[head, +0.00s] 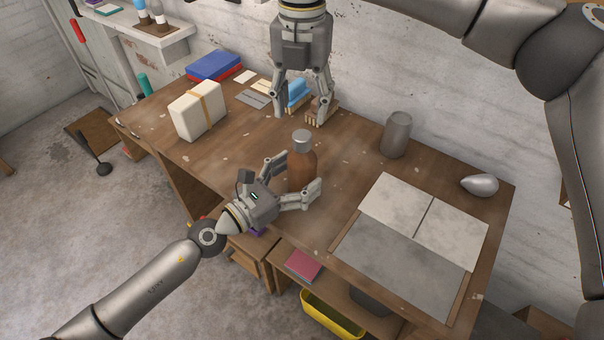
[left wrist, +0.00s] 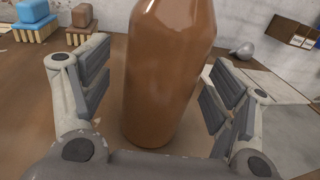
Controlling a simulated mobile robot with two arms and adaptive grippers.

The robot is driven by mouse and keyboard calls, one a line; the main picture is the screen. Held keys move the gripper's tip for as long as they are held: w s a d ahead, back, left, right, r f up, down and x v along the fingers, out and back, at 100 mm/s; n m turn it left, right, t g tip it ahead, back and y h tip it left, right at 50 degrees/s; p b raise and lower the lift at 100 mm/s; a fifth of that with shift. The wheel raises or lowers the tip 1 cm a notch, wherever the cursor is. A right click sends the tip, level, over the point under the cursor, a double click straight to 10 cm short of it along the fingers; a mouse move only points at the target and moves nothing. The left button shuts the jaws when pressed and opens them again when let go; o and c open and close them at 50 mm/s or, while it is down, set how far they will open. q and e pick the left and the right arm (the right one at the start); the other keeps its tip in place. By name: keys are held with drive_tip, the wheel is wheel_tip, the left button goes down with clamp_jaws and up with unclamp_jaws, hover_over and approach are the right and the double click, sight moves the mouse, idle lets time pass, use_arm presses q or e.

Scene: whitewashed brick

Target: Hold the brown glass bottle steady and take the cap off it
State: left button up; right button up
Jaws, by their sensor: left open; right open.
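The brown glass bottle (head: 303,172) stands upright on the wooden desk (head: 345,185). Its grey cap (head: 302,141) sits on top of it. My left gripper (head: 296,178) is open, with one finger on each side of the bottle's body. In the left wrist view the bottle (left wrist: 165,75) fills the middle, with gaps between it and both finger pads; its top is out of that view. My right gripper (head: 299,117) is open and points down, above and behind the bottle, with nothing between its fingers.
Grey and white sheets (head: 410,235) cover the right desk. A cream block (head: 198,112) stands left.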

sight(302, 134)
use_arm(q)
drive_tip(key=shift+w+d, duration=0.25)
drive_tip(key=shift+d, duration=0.1)
clamp_jaws()
use_arm(e)
drive_tip(key=n, duration=0.4)
drive_tip(key=shift+f, duration=4)
